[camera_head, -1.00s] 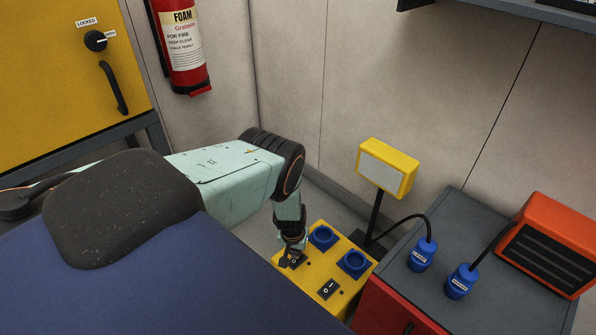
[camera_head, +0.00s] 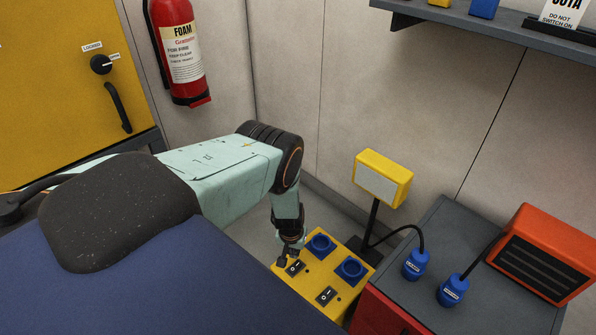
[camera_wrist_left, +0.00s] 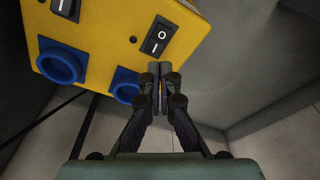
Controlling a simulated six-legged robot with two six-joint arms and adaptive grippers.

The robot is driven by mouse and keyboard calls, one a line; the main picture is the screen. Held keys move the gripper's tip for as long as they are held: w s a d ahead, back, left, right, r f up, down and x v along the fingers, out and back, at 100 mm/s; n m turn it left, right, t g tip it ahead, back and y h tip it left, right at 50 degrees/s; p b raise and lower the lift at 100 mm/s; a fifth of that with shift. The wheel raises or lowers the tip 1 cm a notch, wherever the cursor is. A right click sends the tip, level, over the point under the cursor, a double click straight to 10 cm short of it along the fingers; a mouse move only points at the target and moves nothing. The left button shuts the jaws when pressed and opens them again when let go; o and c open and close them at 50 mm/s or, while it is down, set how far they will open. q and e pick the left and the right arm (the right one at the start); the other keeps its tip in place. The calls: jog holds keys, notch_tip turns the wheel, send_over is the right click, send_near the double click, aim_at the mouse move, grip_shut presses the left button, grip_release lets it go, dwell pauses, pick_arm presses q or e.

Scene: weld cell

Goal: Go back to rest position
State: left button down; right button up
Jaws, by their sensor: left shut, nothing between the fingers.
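My left gripper (camera_head: 283,258) comes down over the left edge of the yellow socket box. It is shut with nothing between its fingers. In the left wrist view its fingertips (camera_wrist_left: 160,76) are together, near a black rocker switch (camera_wrist_left: 158,37) on the box. In the head view this rocker switch (camera_head: 295,268) shows just beside the fingertips; whether they touch it I cannot tell. The yellow box (camera_head: 313,275) has two blue sockets and a second rocker switch (camera_head: 327,296). My right gripper is not in view.
A yellow lamp (camera_head: 383,178) on a dark post stands behind the box. A grey-topped red cabinet (camera_head: 440,230) at right bears two blue plugs (camera_head: 415,264) and an orange unit (camera_head: 543,250). A shelf (camera_head: 480,30) is at upper right; a fire extinguisher (camera_head: 180,50) hangs on the wall.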

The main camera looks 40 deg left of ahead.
pick_arm(q)
jog(key=shift+w+a, duration=0.3)
jog(key=shift+a, duration=0.05)
jog(key=s+d+r+m+g+p, duration=0.15)
jog(key=s+d, duration=0.25)
jog(key=s, duration=0.5)
jog(key=s+d+r+t+p, duration=0.15)
jog(key=s+d, duration=0.25)
jog(key=s, duration=0.6)
jog(key=s+d+r+m+p, duration=0.1)
jog(key=s+d+r, duration=0.2)
jog(key=r, duration=0.4)
jog(key=s+d+r+m+g+p, duration=0.1)
jog(key=s+d+r+p, duration=0.1)
jog(key=r, duration=0.6)
jog(key=s+d+r+m+p, duration=0.1)
jog(key=s+d+r, duration=0.3)
jog(key=r, duration=0.3)
jog(key=shift+s+r+g+h, duration=0.25)
jog(key=shift+r+g+h, duration=0.05)
jog(key=shift+r+h, duration=0.1)
